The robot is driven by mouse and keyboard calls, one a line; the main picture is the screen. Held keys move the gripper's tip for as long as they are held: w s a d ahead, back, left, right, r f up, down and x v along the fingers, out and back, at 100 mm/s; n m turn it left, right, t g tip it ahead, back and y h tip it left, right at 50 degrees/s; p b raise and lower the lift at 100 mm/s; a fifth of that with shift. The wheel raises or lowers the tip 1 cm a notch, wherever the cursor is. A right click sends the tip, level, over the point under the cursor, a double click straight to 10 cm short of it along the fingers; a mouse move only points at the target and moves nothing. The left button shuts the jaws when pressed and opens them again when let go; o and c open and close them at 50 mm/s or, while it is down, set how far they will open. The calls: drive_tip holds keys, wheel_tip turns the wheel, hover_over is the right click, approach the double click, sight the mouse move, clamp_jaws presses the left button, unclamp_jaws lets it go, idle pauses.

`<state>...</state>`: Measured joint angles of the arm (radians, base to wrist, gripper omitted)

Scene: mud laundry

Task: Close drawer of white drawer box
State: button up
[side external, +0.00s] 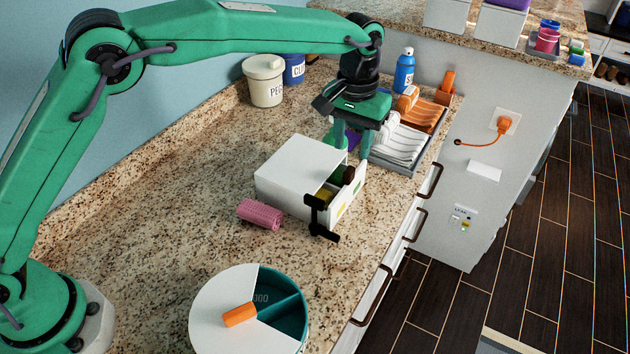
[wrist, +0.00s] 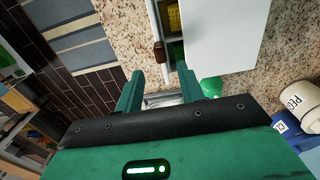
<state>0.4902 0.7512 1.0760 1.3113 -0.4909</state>
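The white drawer box (side external: 298,170) stands on the speckled counter, and its top shows in the wrist view (wrist: 222,35). Its drawer (side external: 350,190) is partly pulled out toward the counter's front edge. A black handle-like part (side external: 319,214) is at the drawer's near front corner. My gripper (side external: 352,152) is open and empty, pointing down at the far side of the box and drawer. Its two fingers also show apart in the wrist view (wrist: 158,82). I cannot tell whether a finger touches the drawer.
A pink ribbed roll (side external: 260,213) lies left of the box. A grey tray (side external: 402,155) with rolled white and orange cloths stands just beyond my gripper. A round white and teal container (side external: 225,318) is at the front. The counter's left part is clear.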

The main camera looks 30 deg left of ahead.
sight(349, 169)
drive_tip(key=shift+r, duration=0.2)
drive_tip(key=shift+r, duration=0.4)
drive_tip(key=shift+f, duration=3.95)
clamp_jaws()
